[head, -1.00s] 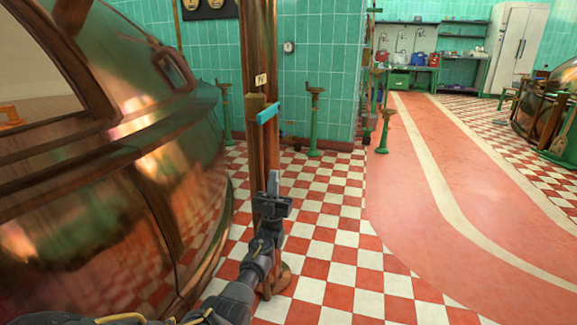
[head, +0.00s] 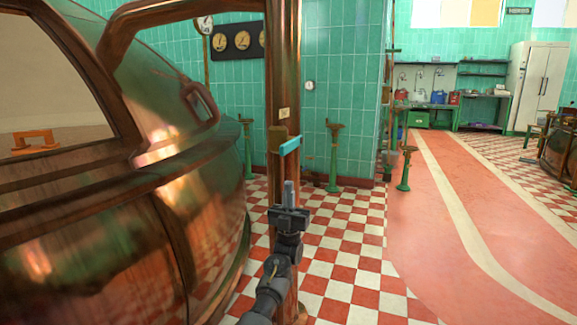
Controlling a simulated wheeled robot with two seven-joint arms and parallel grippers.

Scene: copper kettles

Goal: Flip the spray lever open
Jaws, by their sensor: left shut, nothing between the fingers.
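The spray lever is a teal bar (head: 290,146) on a brass-coloured block (head: 276,139), mounted on an upright copper pipe (head: 284,70). The bar points to the right, roughly level with a slight upward slant. My left gripper (head: 289,188) is shut and empty, fingers pointing up. In the picture it is just below the teal bar, with a visible gap between them. I cannot tell how far apart they are in depth. My right gripper is not in view.
A large copper kettle (head: 175,215) fills the left side, close to the pipe. Green posts (head: 333,160) stand behind along the tiled wall.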

